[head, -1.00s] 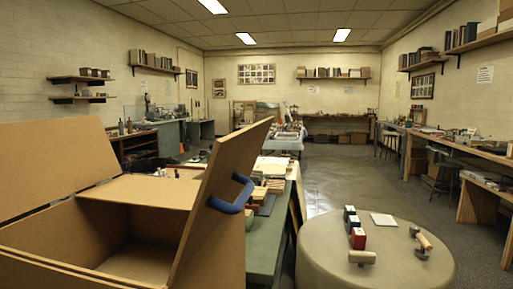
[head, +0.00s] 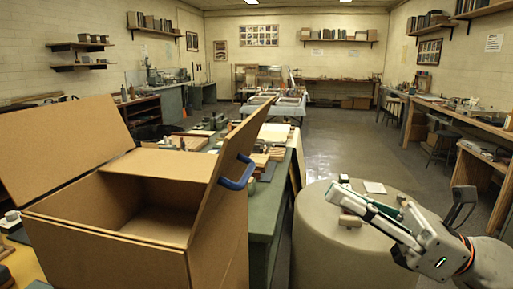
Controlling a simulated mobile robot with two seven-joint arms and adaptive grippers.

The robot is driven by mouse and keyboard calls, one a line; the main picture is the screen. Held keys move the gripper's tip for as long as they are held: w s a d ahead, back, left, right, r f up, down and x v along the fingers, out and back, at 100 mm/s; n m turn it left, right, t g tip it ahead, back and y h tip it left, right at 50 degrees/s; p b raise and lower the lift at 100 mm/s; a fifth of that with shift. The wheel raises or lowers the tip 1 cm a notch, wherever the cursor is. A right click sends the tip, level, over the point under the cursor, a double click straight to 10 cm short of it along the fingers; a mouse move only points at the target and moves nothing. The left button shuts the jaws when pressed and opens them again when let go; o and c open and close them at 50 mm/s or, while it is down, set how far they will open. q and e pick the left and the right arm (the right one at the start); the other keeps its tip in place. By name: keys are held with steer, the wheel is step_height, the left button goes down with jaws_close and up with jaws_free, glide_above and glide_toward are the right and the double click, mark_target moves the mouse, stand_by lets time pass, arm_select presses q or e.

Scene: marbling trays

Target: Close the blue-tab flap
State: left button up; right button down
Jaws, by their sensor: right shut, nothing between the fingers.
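An open cardboard box (head: 130,222) stands at the left in the head view. Its right flap (head: 228,150) stands up, leaning outward to the right, and carries a blue tab (head: 239,174) shaped like a handle on its outer face. The left flap (head: 62,140) is open and tilts out to the left. Another flap (head: 172,164) at the far side lies nearly level, over part of the opening. My right gripper (head: 336,193) is shut and empty, over the round table, to the right of the blue tab and well apart from it. My left gripper is out of view.
The round grey table (head: 320,255) holds small blocks, partly hidden by my right arm, and a pale square (head: 374,187). A green bench (head: 268,215) with stacked pieces runs behind the box. Free space lies between the blue tab and my right gripper.

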steer(key=n, duration=0.1)
steer(key=p, duration=0.4)
glide_toward(236, 148)
steer(key=x, duration=0.5)
steer(key=shift+a+r, duration=0.25)
steer(key=shift+r, duration=0.15)
steer(key=shift+w+a+r, duration=0.1)
steer(key=shift+w+a, duration=0.1)
steer(key=shift+a, duration=0.3)
